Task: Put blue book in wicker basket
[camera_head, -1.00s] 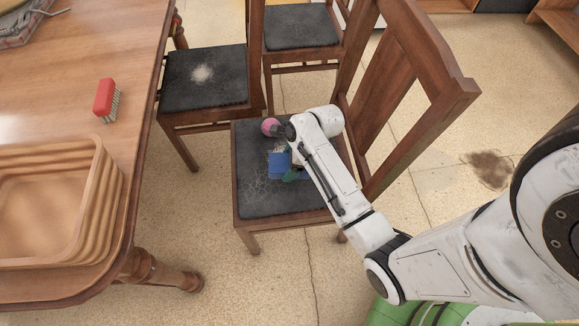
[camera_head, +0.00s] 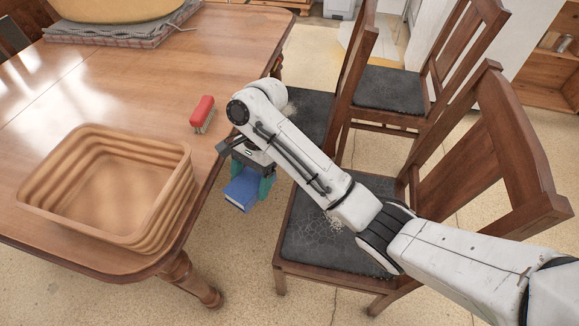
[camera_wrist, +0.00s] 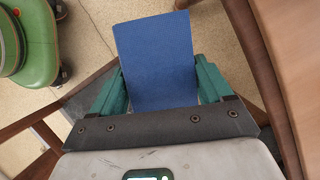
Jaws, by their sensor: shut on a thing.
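The blue book (camera_head: 241,189) hangs from my gripper (camera_head: 251,180), between the table edge and the chair seat in the head view. In the wrist view the blue book (camera_wrist: 156,60) stands between the two green fingers of my gripper (camera_wrist: 157,82), which are shut on its sides. The wicker basket (camera_head: 160,243) is a tan, ribbed, open-topped box on the table, left of my gripper. Its visible inside looks empty. The gripper and book are apart from the basket.
A folded cloth (camera_head: 125,32) is at the table's back. A chair with a dark seat (camera_head: 318,235) stands under my arm, and other chairs are behind. The table edge is close to my gripper.

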